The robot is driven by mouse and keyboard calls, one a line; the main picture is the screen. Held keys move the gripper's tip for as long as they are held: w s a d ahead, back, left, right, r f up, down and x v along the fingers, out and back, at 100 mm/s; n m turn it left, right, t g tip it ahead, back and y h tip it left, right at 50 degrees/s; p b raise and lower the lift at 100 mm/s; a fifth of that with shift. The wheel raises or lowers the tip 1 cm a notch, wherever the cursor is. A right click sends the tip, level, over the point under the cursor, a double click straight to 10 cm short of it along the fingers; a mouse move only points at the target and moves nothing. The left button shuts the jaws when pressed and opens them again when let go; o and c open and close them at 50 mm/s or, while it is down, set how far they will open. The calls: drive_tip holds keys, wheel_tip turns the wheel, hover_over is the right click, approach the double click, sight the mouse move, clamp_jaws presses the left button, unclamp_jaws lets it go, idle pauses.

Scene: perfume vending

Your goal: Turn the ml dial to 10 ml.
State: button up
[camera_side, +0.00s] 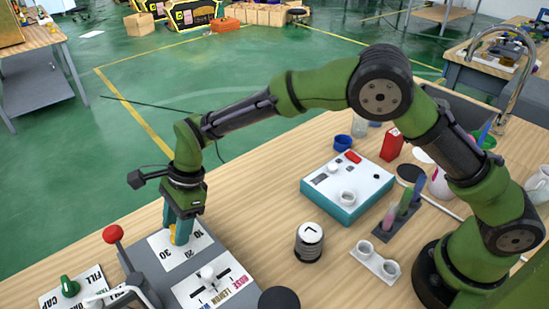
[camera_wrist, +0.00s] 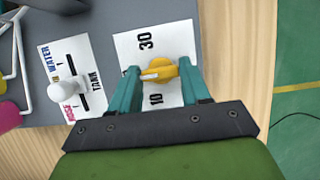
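The ml dial is a yellow knob (camera_wrist: 160,68) with a pale pointer mark, on a white card (camera_wrist: 128,44) marked 30 and 10 in the wrist view. The pointer mark lies toward the left of the knob, between the two numbers. In the side view, the card (camera_side: 160,240) shows 10, 20 and 30, and a bit of yellow shows at the fingers. My gripper (camera_wrist: 158,72) points down over the dial. Its teal fingers are apart, one on each side of the knob. I cannot tell whether they touch it.
Beside the card is a white-knobbed selector (camera_wrist: 66,90) with word labels. A red-topped lever (camera_side: 112,234) and a green knob (camera_side: 69,287) stand on the left.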

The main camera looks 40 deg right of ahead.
drive_tip(key=shift+c, duration=0.9)
drive_tip(key=shift+n, duration=0.3)
drive_tip(key=n+g, duration=0.1)
drive_tip(key=n, duration=0.2)
drive_tip(key=shift+w+n+g, duration=0.15)
drive_tip(key=shift+n+g, duration=0.15)
drive_tip(key=n+g, duration=0.1)
drive_tip(key=n, duration=0.2)
drive_tip(key=n+h, duration=0.1)
drive_tip(key=n, duration=0.2)
drive_tip(key=shift+w+a+g+h, duration=0.1)
drive_tip(key=shift+g+h, duration=0.2)
drive_tip(key=shift+g, duration=0.1)
drive_tip(key=shift+r+n, duration=0.1)
drive_tip(key=shift+n, duration=0.2)
drive_tip(key=o, duration=1.1)
drive_tip(key=shift+c, duration=0.2)
